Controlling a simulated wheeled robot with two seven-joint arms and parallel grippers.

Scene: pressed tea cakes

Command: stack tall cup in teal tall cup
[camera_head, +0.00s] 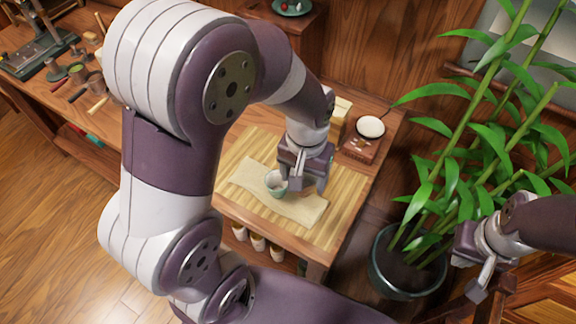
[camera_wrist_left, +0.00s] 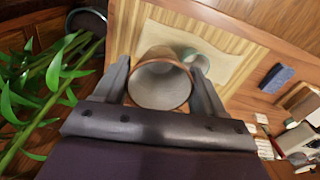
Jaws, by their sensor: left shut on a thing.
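In the left wrist view my left gripper (camera_wrist_left: 160,72) is shut on a tall cup (camera_wrist_left: 162,84) with a brown rim and a pale grey inside. Its two fingers press on opposite sides of the cup. The teal tall cup (camera_wrist_left: 190,54) shows partly behind the held cup's rim, above a pale cloth. In the head view the teal tall cup (camera_head: 275,184) stands on the cloth, just left of my left gripper (camera_head: 307,184). The gripper mostly hides the held cup there. My right gripper (camera_head: 483,275) is at the lower right, away from the cups; its finger gap is unclear.
The cloth (camera_head: 250,180) lies on a striped mat (camera_head: 240,148) on a wooden table. A small wooden box with a white disc (camera_head: 370,127) stands at the back right. Several cups (camera_head: 257,242) sit on a shelf below. A potted plant (camera_head: 402,275) stands right of the table.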

